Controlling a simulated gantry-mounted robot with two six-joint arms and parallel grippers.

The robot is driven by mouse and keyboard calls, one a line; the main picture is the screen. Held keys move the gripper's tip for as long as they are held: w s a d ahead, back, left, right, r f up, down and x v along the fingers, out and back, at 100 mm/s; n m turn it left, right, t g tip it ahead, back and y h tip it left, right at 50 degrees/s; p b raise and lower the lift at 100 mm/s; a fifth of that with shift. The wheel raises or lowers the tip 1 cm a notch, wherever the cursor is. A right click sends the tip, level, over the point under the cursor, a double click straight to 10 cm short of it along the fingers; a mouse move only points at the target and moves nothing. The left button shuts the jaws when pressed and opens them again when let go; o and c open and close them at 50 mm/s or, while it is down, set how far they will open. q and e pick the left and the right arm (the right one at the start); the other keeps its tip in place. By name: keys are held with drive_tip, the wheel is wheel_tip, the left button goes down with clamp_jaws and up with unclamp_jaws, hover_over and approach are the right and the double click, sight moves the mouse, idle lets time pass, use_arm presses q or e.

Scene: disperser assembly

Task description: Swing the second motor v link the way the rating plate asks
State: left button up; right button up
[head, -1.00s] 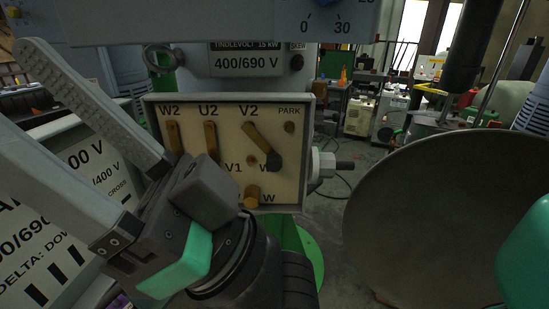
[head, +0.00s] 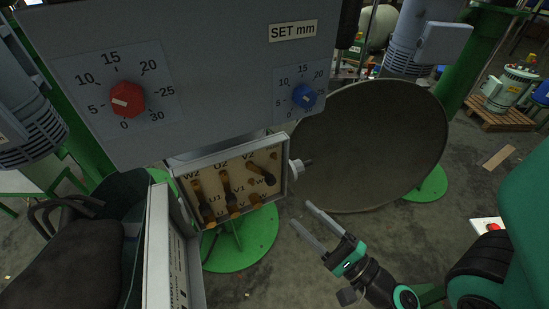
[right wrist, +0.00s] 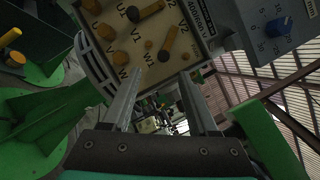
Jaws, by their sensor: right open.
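The open terminal box (head: 287,190) shows a cream board with U, V and W posts and several brass links. Two other links, below W2 (head: 198,192) and U2 (head: 228,190), run steeply downward. My right gripper (head: 301,213) is open and empty, right of and below the box, apart from it. In the right wrist view its spread fingers (right wrist: 157,80) point toward the board, and a slanted link (right wrist: 169,43) shows beyond them. My left gripper is out of view.
An open lid (head: 158,245) stands at the box's left. A grey panel with a red dial (head: 127,98) and a blue dial (head: 304,96) hangs above. A large dark dish (head: 370,145) stands behind right.

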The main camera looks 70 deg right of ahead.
sight(273, 184)
drive_tip(key=p+x, duration=0.2)
drive_tip(key=x, duration=0.1)
drive_tip(key=p+x, duration=0.2)
drive_tip(key=x, duration=0.2)
drive_tip(key=p+x, duration=0.3)
drive_tip(key=x, duration=0.1)
drive_tip(key=shift+s+d+r, duration=0.15)
drive_tip(key=shift+d+r, duration=0.25)
drive_tip(key=shift+w+d+f, duration=0.1)
drive_tip(key=shift+w, duration=0.25)
clamp_jaws()
drive_tip(key=shift+f, duration=0.1)
idle(0.5)
